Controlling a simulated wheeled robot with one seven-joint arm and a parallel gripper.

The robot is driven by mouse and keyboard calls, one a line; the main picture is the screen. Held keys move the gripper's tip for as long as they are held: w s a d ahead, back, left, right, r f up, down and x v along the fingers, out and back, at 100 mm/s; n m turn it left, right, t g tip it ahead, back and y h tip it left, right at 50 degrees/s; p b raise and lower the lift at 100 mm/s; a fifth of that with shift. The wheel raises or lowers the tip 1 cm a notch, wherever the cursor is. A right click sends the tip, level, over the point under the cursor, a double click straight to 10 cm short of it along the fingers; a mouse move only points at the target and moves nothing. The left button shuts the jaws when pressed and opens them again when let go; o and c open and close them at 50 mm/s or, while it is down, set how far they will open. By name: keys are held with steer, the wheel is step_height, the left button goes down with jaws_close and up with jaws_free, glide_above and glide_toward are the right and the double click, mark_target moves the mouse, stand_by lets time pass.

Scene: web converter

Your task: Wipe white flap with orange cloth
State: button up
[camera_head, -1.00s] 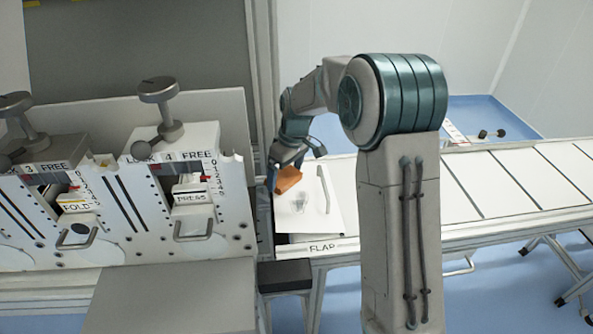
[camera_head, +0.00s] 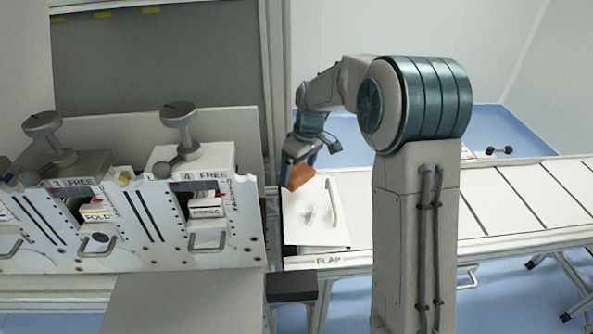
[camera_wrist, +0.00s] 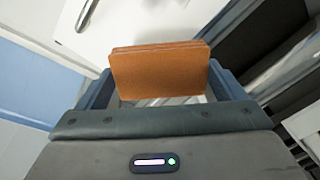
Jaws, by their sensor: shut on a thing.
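The white flap (camera_head: 316,233) is a flat panel at the left end of the conveyor, above a label reading FLAP. It has a grey smudge (camera_head: 308,214) near its middle and a raised handle (camera_head: 335,203) on its right side. My gripper (camera_head: 302,164) is shut on the orange cloth (camera_head: 297,177), a folded block, at the flap's far left corner. I cannot tell if the cloth touches the flap. In the wrist view the cloth (camera_wrist: 158,72) sits between both fingers, and part of the white flap (camera_wrist: 135,22) shows beyond it.
The machine with lever knobs (camera_head: 178,113) and FOLD and press slots stands close on the left. A grey upright post (camera_head: 275,90) rises just behind the gripper. A dark block (camera_head: 291,288) sits in front of the flap.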

mark_target(297, 172)
steer(key=shift+d+r+p, duration=0.15)
steer(key=shift+r+p, duration=0.35)
steer(key=shift+r, duration=0.25)
steer(key=shift+d+r+p, duration=0.1)
steer(key=shift+r+p, duration=0.4)
steer(key=shift+r, duration=0.25)
steer(key=shift+f, duration=0.1)
